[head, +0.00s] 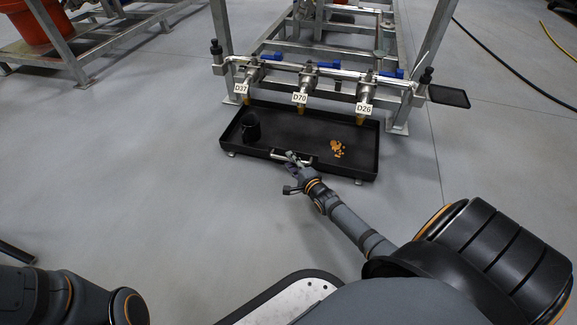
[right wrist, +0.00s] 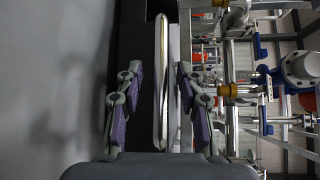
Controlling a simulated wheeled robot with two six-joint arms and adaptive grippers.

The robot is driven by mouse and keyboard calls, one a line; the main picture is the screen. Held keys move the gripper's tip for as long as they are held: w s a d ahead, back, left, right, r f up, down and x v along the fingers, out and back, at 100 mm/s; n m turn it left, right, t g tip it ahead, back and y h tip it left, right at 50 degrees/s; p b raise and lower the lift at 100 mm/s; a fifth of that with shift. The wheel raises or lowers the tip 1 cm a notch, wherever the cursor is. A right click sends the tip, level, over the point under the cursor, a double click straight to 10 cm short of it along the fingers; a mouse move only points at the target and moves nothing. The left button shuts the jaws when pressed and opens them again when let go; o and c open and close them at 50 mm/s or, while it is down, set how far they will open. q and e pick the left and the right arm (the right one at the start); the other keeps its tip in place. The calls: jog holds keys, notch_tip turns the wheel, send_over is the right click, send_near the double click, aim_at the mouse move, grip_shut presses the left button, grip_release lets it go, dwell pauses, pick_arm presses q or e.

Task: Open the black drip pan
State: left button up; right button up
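The black drip pan (head: 350,110) sits on the floor under the valve rack. It is a low open tray with a light metal handle (head: 307,160) on its front wall. My right gripper (head: 291,162) is at that front handle. In the right wrist view, my right gripper (right wrist: 158,95) is open, with its purple-padded fingers apart on both sides of the handle bar (right wrist: 160,80). Gaps show between the pads and the bar. The pan's dark front wall (right wrist: 132,25) shows behind the bar. My left gripper is out of view.
Inside the pan are a black cup (head: 251,127) and a small orange-brown pile (head: 338,149). Valves tagged D37, D70 and D26 (head: 364,108) hang over its back edge. A small black tray (head: 449,96) is at right. The floor (head: 180,190) in front is clear.

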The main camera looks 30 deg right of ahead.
jog(key=shift+w+d+f+b, duration=0.15)
jog(key=shift+w+b, duration=0.1)
jog(key=shift+w, duration=0.25)
jog(key=shift+w+a+f+b, duration=0.1)
jog(key=shift+w+f+b, duration=0.1)
jog(key=shift+w, duration=0.25)
jog(key=shift+w+r, duration=0.15)
jog(key=shift+r, duration=0.05)
jog(key=shift+c, duration=0.2)
grip_shut()
